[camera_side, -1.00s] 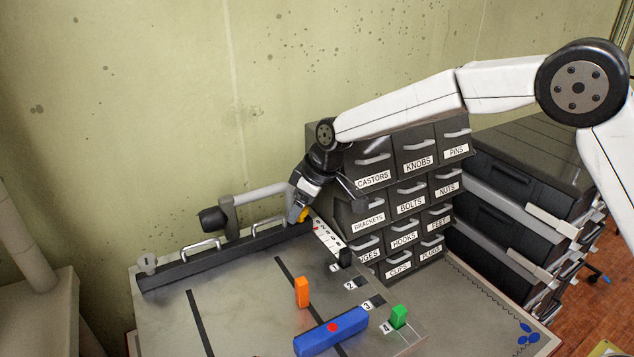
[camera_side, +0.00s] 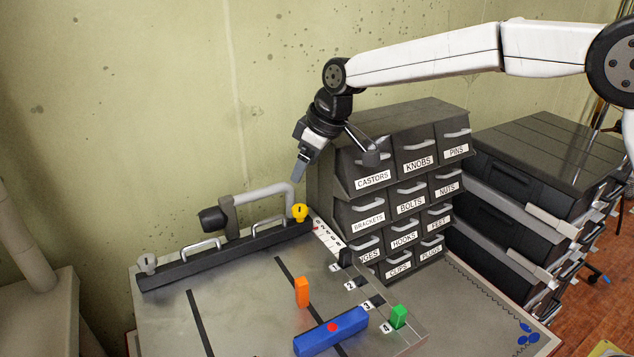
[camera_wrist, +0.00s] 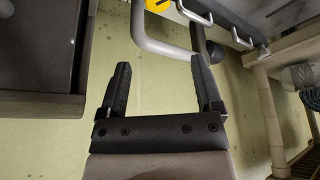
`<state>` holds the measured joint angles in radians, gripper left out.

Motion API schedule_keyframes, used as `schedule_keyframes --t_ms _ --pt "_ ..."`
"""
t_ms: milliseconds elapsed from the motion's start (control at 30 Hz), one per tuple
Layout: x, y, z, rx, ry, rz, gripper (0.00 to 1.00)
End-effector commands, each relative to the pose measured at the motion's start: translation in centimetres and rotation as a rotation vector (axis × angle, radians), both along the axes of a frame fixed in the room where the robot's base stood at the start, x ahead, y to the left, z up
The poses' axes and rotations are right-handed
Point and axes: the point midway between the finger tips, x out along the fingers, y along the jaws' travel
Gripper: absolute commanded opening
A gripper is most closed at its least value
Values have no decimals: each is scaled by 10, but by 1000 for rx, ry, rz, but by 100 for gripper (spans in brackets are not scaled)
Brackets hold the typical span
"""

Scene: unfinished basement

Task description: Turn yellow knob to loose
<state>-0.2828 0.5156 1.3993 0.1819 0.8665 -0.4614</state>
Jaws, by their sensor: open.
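The yellow knob (camera_side: 299,212) stands at the right end of the black bar (camera_side: 225,257) at the back of the metal work surface. A dark mark shows on its face. My gripper (camera_side: 299,176) is above the knob, apart from it, pointing down. In the wrist view my gripper (camera_wrist: 163,86) has its two fingers spread with nothing between them. The yellow knob (camera_wrist: 157,4) shows there only in part, cut off at the top edge. The marked strip (camera_side: 327,238) lies just right of the knob; its lettering is too small to read fully.
The labelled drawer cabinet (camera_side: 408,190) stands close at the right. A grey bent pipe (camera_side: 262,194) runs behind the bar. A grey knob (camera_side: 147,263) is at the bar's left end. An orange block (camera_side: 302,292), blue block (camera_side: 331,331) and green block (camera_side: 399,316) are in front.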

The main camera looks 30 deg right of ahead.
Motion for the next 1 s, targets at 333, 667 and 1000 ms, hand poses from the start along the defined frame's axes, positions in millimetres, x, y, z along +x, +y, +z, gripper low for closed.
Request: schedule_keyframes --t_ms 333,667,1000 --pt "0 0 2 0 0 0 84" --pt "5 4 -3 -33 53 12 84" --pt "13 11 -15 -156 218 19 84"
